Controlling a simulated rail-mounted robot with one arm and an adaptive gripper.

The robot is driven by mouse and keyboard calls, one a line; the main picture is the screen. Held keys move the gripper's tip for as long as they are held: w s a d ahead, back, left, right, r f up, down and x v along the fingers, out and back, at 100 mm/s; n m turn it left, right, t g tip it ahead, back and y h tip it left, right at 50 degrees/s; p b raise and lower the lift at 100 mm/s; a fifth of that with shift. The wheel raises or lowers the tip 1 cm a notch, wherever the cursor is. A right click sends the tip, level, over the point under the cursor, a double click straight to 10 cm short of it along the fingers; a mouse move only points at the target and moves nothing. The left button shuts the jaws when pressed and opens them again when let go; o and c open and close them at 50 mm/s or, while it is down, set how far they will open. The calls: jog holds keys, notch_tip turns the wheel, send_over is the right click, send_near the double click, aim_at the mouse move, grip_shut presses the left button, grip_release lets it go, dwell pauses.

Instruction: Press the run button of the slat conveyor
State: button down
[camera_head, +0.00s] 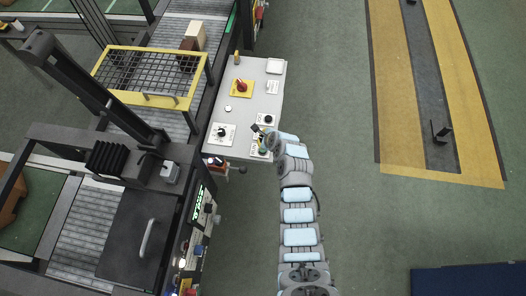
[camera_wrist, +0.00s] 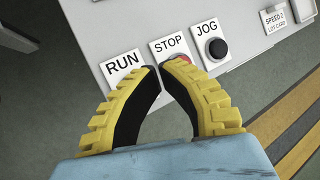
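The slat conveyor (camera_head: 193,8) runs along the left in the head view, with a pale control panel (camera_head: 262,88) beside it. In the wrist view the panel (camera_wrist: 95,25) carries a RUN label (camera_wrist: 122,64), a STOP label (camera_wrist: 169,46) with a red button (camera_wrist: 184,58), and a JOG label with a black button (camera_wrist: 217,48). The run button itself is not visible; my left finger covers the area below its label. My gripper (camera_wrist: 160,69) has its yellow fingertips together, with nothing between them. It is over the panel's near edge, its tips overlapping the RUN and STOP area.
A yellow mesh guard (camera_head: 150,75) and a dark machine frame (camera_head: 145,225) stand left of the panel. The panel also bears a red knob on a yellow plate (camera_head: 241,88) and other dials. Green floor is open to the right.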

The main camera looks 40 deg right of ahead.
notch_tip(320, 180, down, 2)
jog(key=shift+f+b, duration=0.15)
jog(key=shift+b, duration=0.7)
jog(key=shift+f+b, duration=0.35)
jog(key=shift+f, duration=0.8)
